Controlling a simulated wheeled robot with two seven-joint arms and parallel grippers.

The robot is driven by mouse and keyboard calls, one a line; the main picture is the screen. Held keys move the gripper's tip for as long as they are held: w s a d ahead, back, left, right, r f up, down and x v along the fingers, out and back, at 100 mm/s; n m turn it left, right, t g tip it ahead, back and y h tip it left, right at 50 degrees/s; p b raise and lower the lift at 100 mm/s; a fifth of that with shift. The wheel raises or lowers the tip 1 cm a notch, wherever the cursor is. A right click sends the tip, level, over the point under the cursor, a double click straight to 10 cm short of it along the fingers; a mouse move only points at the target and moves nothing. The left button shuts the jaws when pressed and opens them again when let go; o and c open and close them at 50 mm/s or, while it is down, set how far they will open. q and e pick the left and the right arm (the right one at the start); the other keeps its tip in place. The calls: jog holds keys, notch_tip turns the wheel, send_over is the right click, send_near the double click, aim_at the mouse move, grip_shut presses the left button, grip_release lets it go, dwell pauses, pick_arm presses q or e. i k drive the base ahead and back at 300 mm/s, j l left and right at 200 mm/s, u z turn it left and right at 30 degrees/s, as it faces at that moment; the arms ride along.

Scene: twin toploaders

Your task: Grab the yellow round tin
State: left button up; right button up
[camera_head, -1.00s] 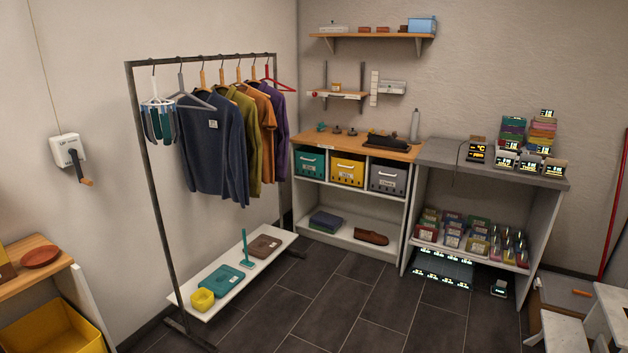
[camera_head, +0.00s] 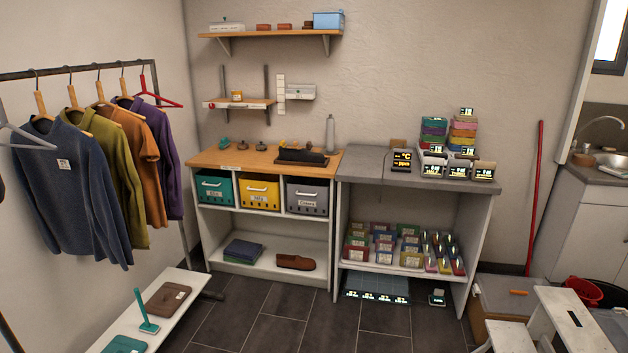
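A small yellow-orange round container (camera_head: 237,96) stands on the small wall shelf (camera_head: 262,104) above the wooden counter. It is the only small yellow round thing I can make out, and it is too small to tell for sure that it is the tin. Neither of my grippers shows in this view.
Below are a wooden-topped cabinet (camera_head: 213,157) with a yellow bin (camera_head: 259,194), and a grey counter (camera_head: 358,167) with stacked boxes. A stool (camera_head: 568,318) stands front right. Dark floor (camera_head: 280,334) lies open between.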

aim_at(237, 96)
jog(key=i+u, duration=0.25)
jog(key=i, duration=0.7)
jog(key=i+l+u, duration=0.25)
jog(key=i, duration=0.75)
jog(key=i+u, duration=0.15)
jog(key=i, duration=0.3)
jog(key=i+l+u, duration=0.2)
jog(key=i, duration=0.25)
jog(key=i+u, duration=0.15)
jog(key=i, duration=0.35)
